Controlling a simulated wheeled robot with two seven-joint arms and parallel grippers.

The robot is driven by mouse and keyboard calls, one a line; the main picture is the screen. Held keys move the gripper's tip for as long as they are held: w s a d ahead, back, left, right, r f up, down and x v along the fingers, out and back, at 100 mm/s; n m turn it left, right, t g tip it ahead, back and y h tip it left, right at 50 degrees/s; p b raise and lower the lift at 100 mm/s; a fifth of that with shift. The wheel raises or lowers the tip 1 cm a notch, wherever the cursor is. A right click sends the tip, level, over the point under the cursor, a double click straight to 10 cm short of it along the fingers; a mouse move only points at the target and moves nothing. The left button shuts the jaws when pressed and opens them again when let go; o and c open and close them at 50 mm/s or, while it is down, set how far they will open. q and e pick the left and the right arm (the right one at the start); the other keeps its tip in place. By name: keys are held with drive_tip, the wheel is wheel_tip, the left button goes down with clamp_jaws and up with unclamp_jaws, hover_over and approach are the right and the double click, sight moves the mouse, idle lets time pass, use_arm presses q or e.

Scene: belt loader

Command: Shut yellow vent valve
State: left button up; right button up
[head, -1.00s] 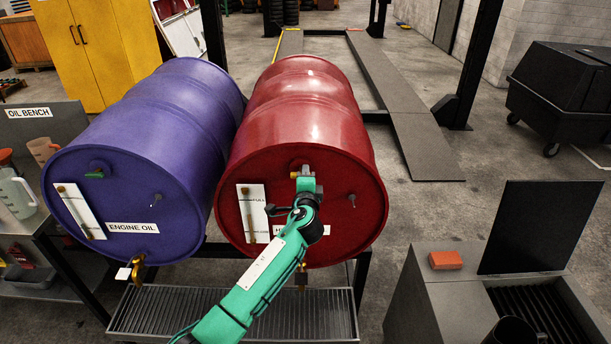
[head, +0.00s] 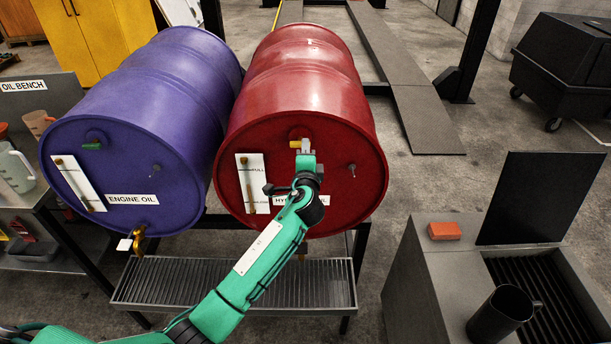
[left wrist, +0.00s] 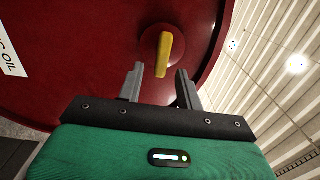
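The yellow vent valve (head: 295,145) is high on the front face of the red drum (head: 298,95). In the left wrist view, its yellow handle (left wrist: 165,48) stands out from a round red boss. My left gripper (head: 306,151) is at the valve and partly hides it in the head view. In the left wrist view, the left gripper (left wrist: 160,72) is open. The near end of the handle lies between its fingertips, with a gap on each side. My right gripper is in neither view.
A purple drum (head: 150,95) with a green valve (head: 94,144) lies beside the red drum. A slatted drip tray (head: 230,282) is below them. At right, a grey cabinet (head: 432,270) bears an orange block (head: 443,231) and a black mug (head: 500,312).

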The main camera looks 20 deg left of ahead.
use_arm(q)
drive_tip(key=b+v, duration=0.2)
drive_tip(key=v, duration=0.8)
wheel_tip(320, 180, down, 26)
drive_tip(key=s+n+g+h, duration=0.1)
drive_tip(key=s+g+h, duration=0.15)
drive_tip(key=g, duration=0.25)
drive_tip(key=s+a+f+n+g+h, duration=0.1)
drive_tip(key=s+f+g, duration=0.1)
drive_tip(key=s+f, duration=0.65)
drive_tip(key=s+a+f+n+g+h, duration=0.1)
drive_tip(key=s+a+f+n+g, duration=0.15)
drive_tip(key=f, duration=1.05)
drive_tip(key=s+a+f+n+g, duration=0.1)
drive_tip(key=s+f+n+g, duration=0.1)
drive_tip(key=s+f, duration=0.75)
drive_tip(key=s+a+f+n+g, duration=0.15)
drive_tip(key=s+f, duration=0.45)
drive_tip(key=s, duration=0.6)
drive_tip(key=s+a+f+n+g, duration=0.1)
drive_tip(key=s+f+n, duration=0.1)
drive_tip(key=s, duration=0.9)
drive_tip(key=s+a+f+n+g, duration=0.2)
drive_tip(key=s+f, duration=0.3)
drive_tip(key=s, duration=0.6)
drive_tip(key=shift+n, duration=0.3)
